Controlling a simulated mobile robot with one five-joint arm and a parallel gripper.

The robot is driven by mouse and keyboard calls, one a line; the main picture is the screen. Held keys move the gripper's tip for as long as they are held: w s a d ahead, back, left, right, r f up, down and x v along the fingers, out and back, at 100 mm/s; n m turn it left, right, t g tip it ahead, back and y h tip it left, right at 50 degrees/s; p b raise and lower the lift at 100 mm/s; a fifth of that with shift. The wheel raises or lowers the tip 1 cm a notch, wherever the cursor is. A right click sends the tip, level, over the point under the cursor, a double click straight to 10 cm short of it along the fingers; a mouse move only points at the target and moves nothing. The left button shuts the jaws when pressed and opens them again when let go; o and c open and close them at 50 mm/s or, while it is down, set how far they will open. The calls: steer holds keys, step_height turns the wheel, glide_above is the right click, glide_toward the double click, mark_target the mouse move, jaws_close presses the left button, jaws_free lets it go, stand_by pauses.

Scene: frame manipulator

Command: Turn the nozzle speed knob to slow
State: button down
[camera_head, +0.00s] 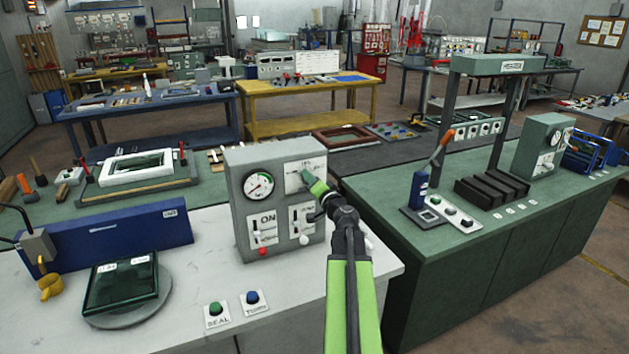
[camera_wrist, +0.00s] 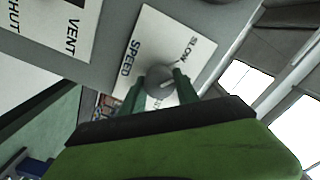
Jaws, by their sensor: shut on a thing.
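The grey control box (camera_head: 236,205) stands on the white table, with a gauge (camera_head: 258,186) and several white label plates. The speed plate (camera_head: 294,167) is at its upper right; in the wrist view the plate (camera_wrist: 147,40) reads SPEED and SLOW. The round grey knob (camera_wrist: 157,75) sits on this plate, with a pale mark on its face. My gripper (camera_head: 311,181) is at the plate, and its two green fingers (camera_wrist: 160,82) are shut on the knob from both sides. In the head view the gripper hides the knob. I cannot tell exactly where the mark points.
Below the gauge are an ON switch (camera_head: 264,231) and another switch plate (camera_head: 302,221). SEAL (camera_head: 215,309) and blue (camera_head: 252,298) buttons lie in front. A glass-topped turntable (camera_head: 122,283) is at left. A green bench (camera_head: 430,240) stands close on the right.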

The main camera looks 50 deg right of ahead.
steer(key=shift+s+n, duration=0.1)
steer(key=shift+n, duration=0.4)
stand_by(0.3)
steer(key=c, duration=0.9)
jaws_free()
